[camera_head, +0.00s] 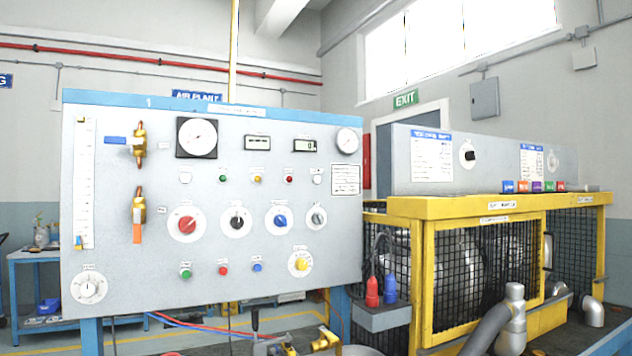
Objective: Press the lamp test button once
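An upright grey control panel (120,230) with a blue top edge fills the left half of the head view. Its lower row holds a green button (186,273), a red button (223,270) and a blue button (257,267). Their labels are too small to read, so I cannot tell which one is the lamp test button. A row of small indicators runs above the knobs, with a green one (222,178), a yellow one (257,179), a red one (289,179) and a white one (317,178). Neither gripper is in view.
The panel also carries rotary knobs, round gauges, digital displays and two brass valves, one with an orange handle (137,232). A yellow-framed mesh cage (490,208) stands to the right. Red and blue hoses (205,327) and brass fittings lie below the panel.

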